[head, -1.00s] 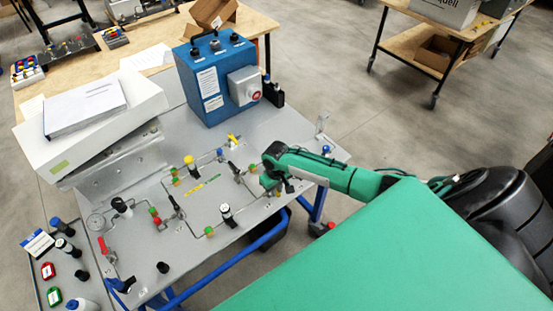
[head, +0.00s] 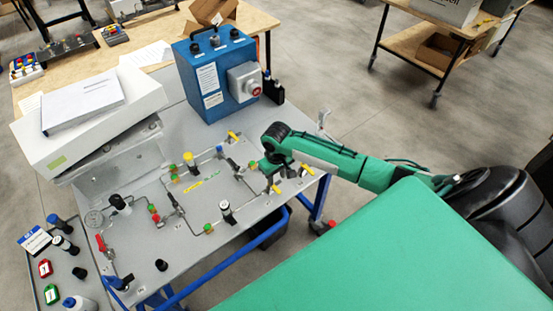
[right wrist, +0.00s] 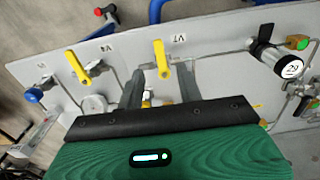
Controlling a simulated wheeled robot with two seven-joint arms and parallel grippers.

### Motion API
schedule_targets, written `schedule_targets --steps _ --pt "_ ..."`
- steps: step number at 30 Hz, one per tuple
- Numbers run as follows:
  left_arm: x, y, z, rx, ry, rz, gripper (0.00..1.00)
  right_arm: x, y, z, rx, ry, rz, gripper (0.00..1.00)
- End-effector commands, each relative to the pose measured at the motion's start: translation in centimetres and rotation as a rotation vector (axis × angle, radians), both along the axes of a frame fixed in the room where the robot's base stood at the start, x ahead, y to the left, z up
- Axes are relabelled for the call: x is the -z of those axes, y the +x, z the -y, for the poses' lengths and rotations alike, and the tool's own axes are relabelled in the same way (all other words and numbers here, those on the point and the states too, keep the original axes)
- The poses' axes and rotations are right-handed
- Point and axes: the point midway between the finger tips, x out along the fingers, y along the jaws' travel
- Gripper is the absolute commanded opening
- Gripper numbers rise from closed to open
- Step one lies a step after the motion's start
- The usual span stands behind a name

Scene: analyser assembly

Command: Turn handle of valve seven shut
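The handle of valve seven (right wrist: 161,58) is a yellow lever beside a label reading V7, in the right wrist view. It points toward the panel's edge, across the thin pipe. The same handle (head: 276,189) shows in the head view just below my right gripper (head: 272,170). In the wrist view my right gripper (right wrist: 160,76) is open, its two dark fingers apart with the lower part of the handle between them in the picture. Whether they touch it I cannot tell. My left gripper is not in view.
A black regulator with a white cap (right wrist: 268,58) is on the right. The grey panel (head: 130,255) carries several more valves and pipes. A blue box (head: 205,80) stands at the back.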

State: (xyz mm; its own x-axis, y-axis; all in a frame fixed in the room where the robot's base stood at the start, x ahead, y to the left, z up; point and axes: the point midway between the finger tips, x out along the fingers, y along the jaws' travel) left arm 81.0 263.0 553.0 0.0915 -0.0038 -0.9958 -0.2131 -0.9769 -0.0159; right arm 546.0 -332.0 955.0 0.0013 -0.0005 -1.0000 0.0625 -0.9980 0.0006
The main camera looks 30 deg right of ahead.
Motion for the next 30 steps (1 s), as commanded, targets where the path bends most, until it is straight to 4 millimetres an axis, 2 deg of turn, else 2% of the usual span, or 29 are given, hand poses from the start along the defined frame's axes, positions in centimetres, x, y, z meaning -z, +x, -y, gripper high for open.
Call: schedule_targets --steps 1,6,12,18,30 --pt "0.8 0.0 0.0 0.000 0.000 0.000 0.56 -0.9 0.1 0.0 -0.002 0.001 0.004 0.36" --pt "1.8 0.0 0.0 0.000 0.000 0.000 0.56 -4.5 0.1 0.0 -0.001 0.001 0.004 0.36" --pt "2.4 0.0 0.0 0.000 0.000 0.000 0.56 -7.1 0.1 0.0 0.000 0.001 0.002 0.36" --pt "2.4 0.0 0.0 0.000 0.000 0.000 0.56 -7.8 0.0 0.0 0.001 0.000 0.000 0.36" --pt "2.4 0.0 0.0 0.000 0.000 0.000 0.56 -7.8 0.0 0.0 0.000 0.000 0.001 0.36"
